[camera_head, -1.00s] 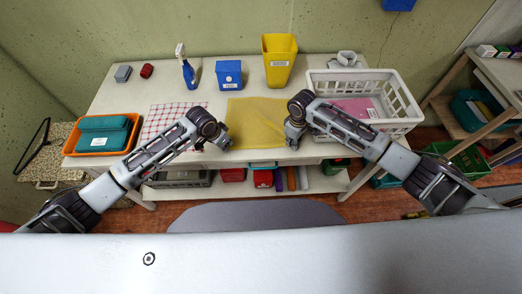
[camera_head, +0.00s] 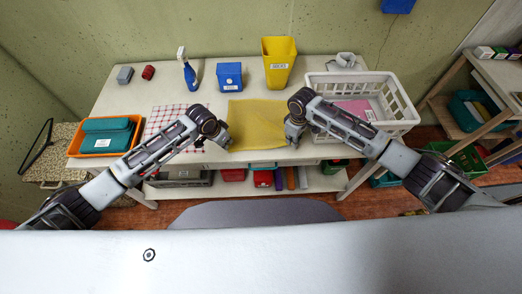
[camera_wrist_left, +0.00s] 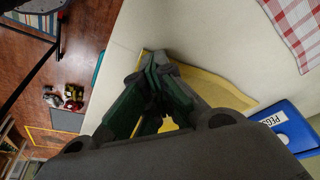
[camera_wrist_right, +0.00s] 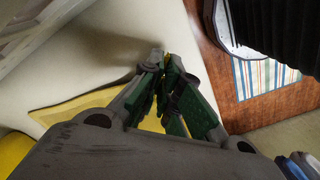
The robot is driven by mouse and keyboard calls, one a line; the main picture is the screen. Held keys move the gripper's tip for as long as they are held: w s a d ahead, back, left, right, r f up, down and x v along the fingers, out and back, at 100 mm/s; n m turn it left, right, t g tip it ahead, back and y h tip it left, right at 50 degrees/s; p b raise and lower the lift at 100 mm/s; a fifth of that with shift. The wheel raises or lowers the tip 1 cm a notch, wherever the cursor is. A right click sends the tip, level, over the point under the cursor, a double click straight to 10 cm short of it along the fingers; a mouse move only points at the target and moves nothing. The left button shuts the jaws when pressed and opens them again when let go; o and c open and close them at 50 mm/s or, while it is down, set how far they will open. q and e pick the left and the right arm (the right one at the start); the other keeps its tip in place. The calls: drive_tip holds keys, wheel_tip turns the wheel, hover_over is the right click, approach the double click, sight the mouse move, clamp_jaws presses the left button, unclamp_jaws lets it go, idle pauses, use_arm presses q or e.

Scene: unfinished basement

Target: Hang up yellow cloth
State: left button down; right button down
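The yellow cloth (camera_head: 256,122) lies on the white table, with its front edge at the table's front. My left gripper (camera_head: 224,141) is at the cloth's front left corner. In the left wrist view its fingertips (camera_wrist_left: 156,66) meet at the cloth's edge, with yellow showing between the fingers. My right gripper (camera_head: 291,143) is at the front right corner. In the right wrist view its fingertips (camera_wrist_right: 160,60) are together, with a bit of yellow at the tips. Both appear shut on the cloth; the exact pinch is partly hidden by the fingers.
A white basket (camera_head: 398,104) stands right of the cloth. A red checked cloth (camera_head: 163,119) lies left. Blue (camera_head: 229,76) and yellow (camera_head: 279,64) bins and a spray bottle (camera_head: 188,70) stand behind. An orange tray (camera_head: 80,138) holds a teal case. Boxes fill the shelf below.

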sight(233, 149)
use_arm(q)
drive_tip(key=shift+r+p, duration=0.65)
drive_tip(key=shift+r, duration=0.1)
use_arm(e)
drive_tip(key=shift+r, duration=0.75)
use_arm(q)
drive_tip(key=shift+r, duration=0.2)
use_arm(e)
drive_tip(key=shift+r, duration=0.2)
use_arm(q)
drive_tip(key=c, duration=2.2)
unclamp_jaws()
drive_tip(key=o, duration=1.2)
drive_tip(key=shift+c, duration=0.2)
drive_tip(key=c, duration=0.3)
wheel_tip(233, 149, up, 6)
drive_tip(key=d+g+y, duration=0.2)
drive_tip(key=shift+d+f+n+g, duration=0.2)
drive_tip(key=shift+n+g, duration=0.1)
drive_tip(key=shift+w+f, duration=0.1)
drive_tip(key=shift+f, duration=0.05)
drive_tip(key=shift+f, duration=4.9)
